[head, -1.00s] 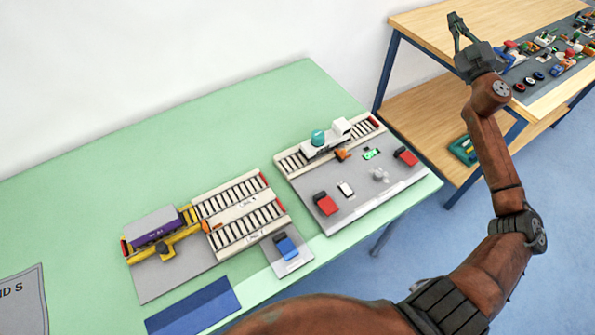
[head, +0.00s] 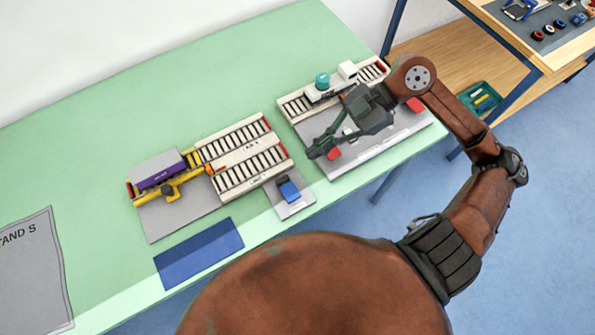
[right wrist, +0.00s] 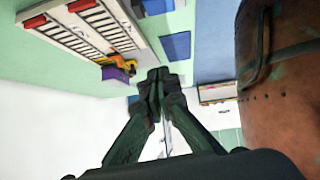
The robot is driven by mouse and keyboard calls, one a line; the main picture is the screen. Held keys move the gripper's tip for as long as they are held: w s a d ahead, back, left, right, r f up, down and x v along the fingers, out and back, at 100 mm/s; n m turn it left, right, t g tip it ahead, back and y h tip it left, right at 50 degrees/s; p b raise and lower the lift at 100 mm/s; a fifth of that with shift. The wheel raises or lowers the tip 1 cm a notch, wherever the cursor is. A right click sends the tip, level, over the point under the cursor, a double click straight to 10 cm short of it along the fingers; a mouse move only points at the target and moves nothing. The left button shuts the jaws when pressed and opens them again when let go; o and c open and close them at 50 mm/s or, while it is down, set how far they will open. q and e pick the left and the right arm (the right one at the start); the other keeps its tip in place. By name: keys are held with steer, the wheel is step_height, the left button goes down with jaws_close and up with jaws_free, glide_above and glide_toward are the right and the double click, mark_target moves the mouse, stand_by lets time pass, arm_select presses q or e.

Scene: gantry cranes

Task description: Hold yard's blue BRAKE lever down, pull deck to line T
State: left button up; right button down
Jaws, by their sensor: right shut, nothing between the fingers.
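The yard's blue BRAKE lever (head: 288,190) stands on a small grey plate in front of the two track lanes. The yellow deck (head: 170,189), with a purple wagon (head: 158,170) on it, sits at the left end of the lanes. The letter T cannot be made out. My right gripper (head: 313,154) is shut and empty, above the front left of the right-hand track board, to the right of the lever and apart from it. In the right wrist view its closed fingertips (right wrist: 158,75) show near blue patches. My left gripper is not in view.
The right-hand board (head: 345,172) carries a white loco (head: 346,71) and red parts partly hidden by my gripper. A dark blue pad (head: 198,254) lies at the front edge. A grey sheet (head: 30,265) lies at far left. A wooden shelf stands at right.

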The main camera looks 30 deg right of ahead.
steer(key=s+f, duration=0.1)
steer(key=s+f+g+h, duration=0.1)
steer(key=s, duration=0.1)
steer(key=shift+f, duration=0.25)
steer(key=shift+a, duration=0.1)
glide_above(298, 195)
step_height(298, 195, down, 7)
steer(key=shift+s+a+f, duration=0.2)
steer(key=shift+f, duration=0.45)
steer(key=shift+s+a+f, duration=0.15)
steer(key=shift+f, duration=1.2)
